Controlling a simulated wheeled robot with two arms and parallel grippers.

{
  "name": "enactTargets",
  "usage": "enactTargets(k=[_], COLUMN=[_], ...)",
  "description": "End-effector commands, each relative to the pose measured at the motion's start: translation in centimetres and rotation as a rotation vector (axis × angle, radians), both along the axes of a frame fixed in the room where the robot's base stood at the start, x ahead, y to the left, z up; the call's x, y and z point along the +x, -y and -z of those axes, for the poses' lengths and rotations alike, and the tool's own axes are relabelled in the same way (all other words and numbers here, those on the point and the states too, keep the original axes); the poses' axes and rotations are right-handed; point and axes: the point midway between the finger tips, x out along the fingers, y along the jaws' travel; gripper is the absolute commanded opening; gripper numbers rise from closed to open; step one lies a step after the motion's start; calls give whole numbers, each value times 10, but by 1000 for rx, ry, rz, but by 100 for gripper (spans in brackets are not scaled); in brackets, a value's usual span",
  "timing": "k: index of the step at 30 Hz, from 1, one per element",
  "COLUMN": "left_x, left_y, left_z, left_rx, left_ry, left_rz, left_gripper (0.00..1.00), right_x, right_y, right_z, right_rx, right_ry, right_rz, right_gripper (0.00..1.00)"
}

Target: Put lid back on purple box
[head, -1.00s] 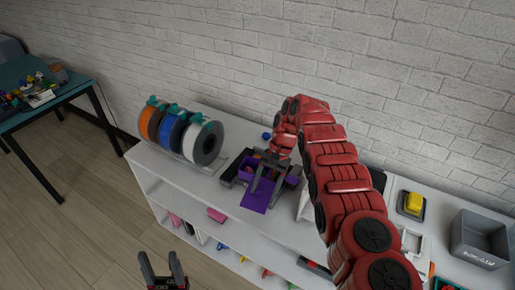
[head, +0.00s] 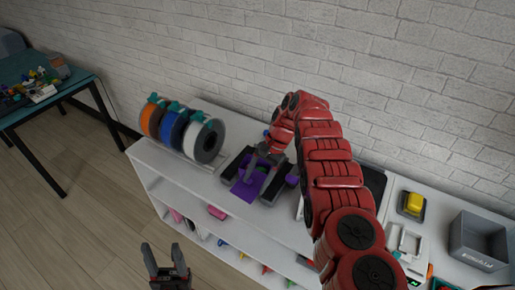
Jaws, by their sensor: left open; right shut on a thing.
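The purple lid (head: 246,190) is a flat purple plate, tilted, above the top of the white shelf. My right gripper (head: 262,163) reaches down from the right and is shut on the lid. The purple box is mostly hidden beneath the lid and the gripper, in a dark tray-like holder (head: 231,165). I cannot tell whether the lid touches the box. My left gripper (head: 166,268) is open and empty, low in front of the shelf, well away from the box.
Orange, blue and white filament spools (head: 182,132) stand left of the box on the white shelf (head: 160,160). To the right are a yellow button (head: 413,202) and a grey bin (head: 480,240). A brick wall stands close behind.

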Motion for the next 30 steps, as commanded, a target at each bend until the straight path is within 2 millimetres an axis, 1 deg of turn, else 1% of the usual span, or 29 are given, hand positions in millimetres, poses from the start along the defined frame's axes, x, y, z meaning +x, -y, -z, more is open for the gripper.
enactTargets(k=[3,8,15,30], left_x=[0,0,0,0], left_y=[0,0,0,0], left_z=[-1,-3,-5,-8], left_rx=[0,0,0,0], left_ry=[0,0,0,0], left_rz=[0,0,0,0], left_gripper=[55,55,55,55], right_x=[4,5,7,12], right_y=[4,5,-1,-8], right_z=[1,2,-3,-3], right_rx=[-15,-27,-15,-5], right_ry=[3,-3,-6,-14], right_rz=[14,30,62,114], right_gripper=[14,14,14,14])
